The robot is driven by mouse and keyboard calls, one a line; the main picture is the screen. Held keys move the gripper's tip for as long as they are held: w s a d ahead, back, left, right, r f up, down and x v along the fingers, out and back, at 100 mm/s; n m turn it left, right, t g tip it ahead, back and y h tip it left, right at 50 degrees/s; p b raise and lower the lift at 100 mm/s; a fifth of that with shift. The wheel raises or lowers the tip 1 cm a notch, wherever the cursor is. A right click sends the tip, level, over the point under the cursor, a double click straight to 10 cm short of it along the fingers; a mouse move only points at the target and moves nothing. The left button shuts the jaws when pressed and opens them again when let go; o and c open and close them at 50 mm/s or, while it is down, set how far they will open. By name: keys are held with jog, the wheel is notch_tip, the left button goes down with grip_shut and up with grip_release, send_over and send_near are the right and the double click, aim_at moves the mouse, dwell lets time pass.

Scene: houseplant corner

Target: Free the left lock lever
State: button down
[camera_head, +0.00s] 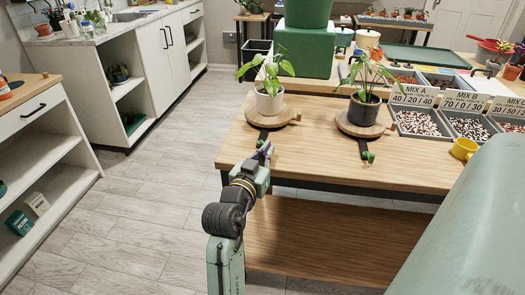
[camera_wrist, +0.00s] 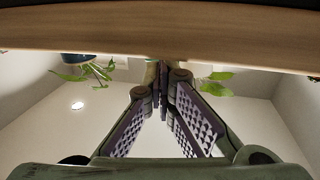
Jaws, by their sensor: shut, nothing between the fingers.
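The left lock lever (camera_head: 263,134) is a short dark bar reaching from under the left round wooden stand (camera_head: 286,117) toward the table's front edge. Its green end is mostly hidden by my gripper (camera_head: 264,152), which is shut and empty right at the lever's front end. I cannot tell whether they touch. In the wrist view the closed fingertips (camera_wrist: 161,75) meet just below the table edge band. The right lock lever (camera_head: 364,147), dark with a green end, points forward from the right round stand (camera_head: 340,126).
A plant in a white pot (camera_head: 269,103) stands on the left stand, and one in a dark pot (camera_head: 364,111) on the right stand. The table front (camera_head: 300,168) between the levers is clear.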

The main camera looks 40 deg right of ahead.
jog(key=shift+s+d+p, duration=0.15)
jog(key=shift+d+p, duration=0.15)
jog(key=shift+d, duration=0.05)
jog(key=shift+s+d+n+t+y+p, duration=0.15)
jog(key=shift+d+n+t+y+p, duration=0.2)
jog(key=shift+n+t+y, duration=0.55)
jog(key=shift+d+h+p, duration=0.3)
jog(key=shift+d+p, duration=0.05)
jog(key=shift+d, duration=0.4)
jog(key=v, duration=1.2)
jog(key=shift+s, duration=0.1)
